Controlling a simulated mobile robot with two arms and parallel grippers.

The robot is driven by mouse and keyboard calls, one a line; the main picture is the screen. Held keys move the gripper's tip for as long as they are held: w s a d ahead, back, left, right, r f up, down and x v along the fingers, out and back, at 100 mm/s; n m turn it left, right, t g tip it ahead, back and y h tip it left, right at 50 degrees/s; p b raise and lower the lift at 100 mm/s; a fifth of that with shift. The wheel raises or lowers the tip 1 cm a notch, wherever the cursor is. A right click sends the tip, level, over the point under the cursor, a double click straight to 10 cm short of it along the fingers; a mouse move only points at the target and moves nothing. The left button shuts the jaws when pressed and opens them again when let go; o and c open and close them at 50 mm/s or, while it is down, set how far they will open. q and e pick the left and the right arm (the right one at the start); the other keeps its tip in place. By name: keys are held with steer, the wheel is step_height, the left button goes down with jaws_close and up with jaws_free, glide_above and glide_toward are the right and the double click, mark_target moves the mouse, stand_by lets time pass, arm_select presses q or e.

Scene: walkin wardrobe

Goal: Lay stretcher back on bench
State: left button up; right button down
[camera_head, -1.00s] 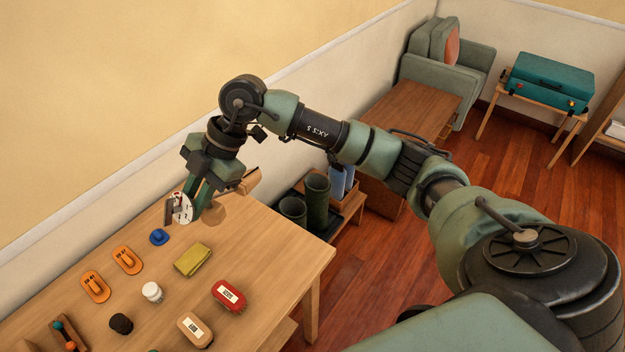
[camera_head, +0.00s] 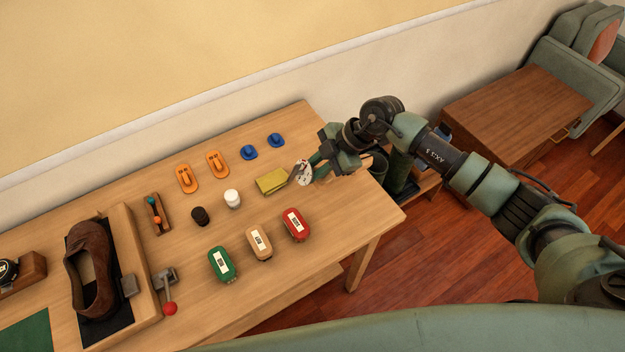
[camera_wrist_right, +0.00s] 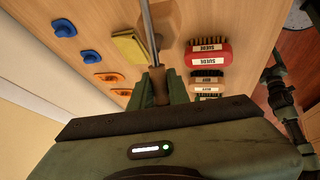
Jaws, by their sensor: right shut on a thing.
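My right gripper (camera_head: 312,172) is above the right end of the wooden bench (camera_head: 335,225), beside the yellow cloth or sponge. In the right wrist view it is shut on the brown wooden handle of the stretcher (camera_wrist_right: 158,82). A metal rod runs from the handle to a wooden end piece, blurred at the picture's top edge. In the head view the gripper hides most of the stretcher; a small round white dial (camera_head: 303,175) shows at the jaws. I cannot tell whether the stretcher touches the bench. My left gripper is not in view.
Near the gripper lie the yellow sponge (camera_head: 272,181), blue pieces (camera_head: 275,140) and a red brush (camera_head: 295,224). Beige (camera_head: 259,241) and green (camera_head: 222,264) brushes are further left. A brown shoe (camera_head: 91,269) stands on the left. The bench's right end is mostly clear.

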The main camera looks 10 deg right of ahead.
steer(key=shift+f, duration=2.85)
steer(key=c, duration=1.3)
jaws_free()
steer(key=shift+f, duration=0.1)
steer(key=shift+c, duration=0.2)
steer(key=b+v, duration=0.1)
steer(key=v, duration=1.1)
steer(key=shift+b, duration=0.3)
